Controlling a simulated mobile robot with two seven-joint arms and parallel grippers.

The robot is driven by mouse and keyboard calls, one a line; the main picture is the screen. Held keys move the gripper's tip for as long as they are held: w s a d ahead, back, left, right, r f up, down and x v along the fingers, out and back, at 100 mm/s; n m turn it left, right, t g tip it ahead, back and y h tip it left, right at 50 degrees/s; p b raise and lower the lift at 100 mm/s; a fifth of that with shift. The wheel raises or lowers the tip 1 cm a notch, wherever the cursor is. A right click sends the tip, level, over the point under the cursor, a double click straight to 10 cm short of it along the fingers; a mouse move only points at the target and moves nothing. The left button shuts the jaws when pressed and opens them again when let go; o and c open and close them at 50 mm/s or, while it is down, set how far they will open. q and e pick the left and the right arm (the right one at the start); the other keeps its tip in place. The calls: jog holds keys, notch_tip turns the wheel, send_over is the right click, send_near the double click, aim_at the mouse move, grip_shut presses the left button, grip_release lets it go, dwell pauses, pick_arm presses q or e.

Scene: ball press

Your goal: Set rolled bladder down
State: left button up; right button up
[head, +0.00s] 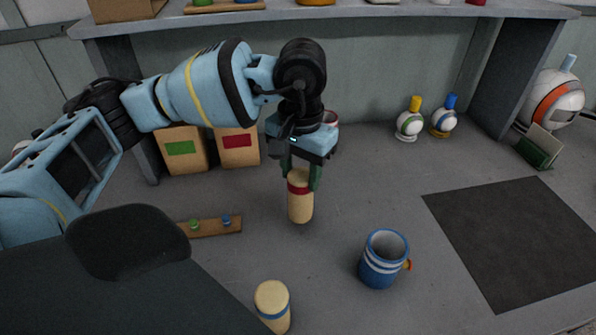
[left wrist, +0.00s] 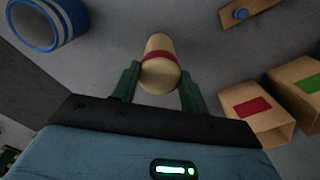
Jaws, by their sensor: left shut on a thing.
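A tan rolled bladder with a red band (head: 300,205) is upright between the fingers of my left gripper (head: 301,178). The gripper points down and is shut on its upper part. In the left wrist view the bladder (left wrist: 159,72) sits between the two green fingers (left wrist: 158,80). I cannot tell whether its lower end touches the table (head: 345,205). A second tan roll, with a blue band (head: 272,300), stands at the front edge of the view. My right gripper is not in view.
A blue striped mug (head: 380,268) stands right of the held bladder. A wooden strip with pegs (head: 212,229) lies to the left. Boxes with green (head: 182,149) and red (head: 238,147) labels stand behind. A dark mat (head: 515,240) lies bare at right. A shelf (head: 400,12) overhangs the back.

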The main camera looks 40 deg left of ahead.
pick_arm(q)
jog(key=w+a+f, duration=0.2)
jog(key=f, duration=0.1)
jog(key=shift+w+a+p, duration=0.1)
jog(key=shift+a+p, duration=0.1)
jog(key=shift+p, duration=0.1)
jog(key=shift+f, duration=0.5)
jog(key=shift+f, duration=0.1)
jog(key=o, duration=1.3)
jog(key=shift+c, duration=0.2)
jog(key=shift+r, duration=0.2)
notch_tip(320, 180, up, 12)
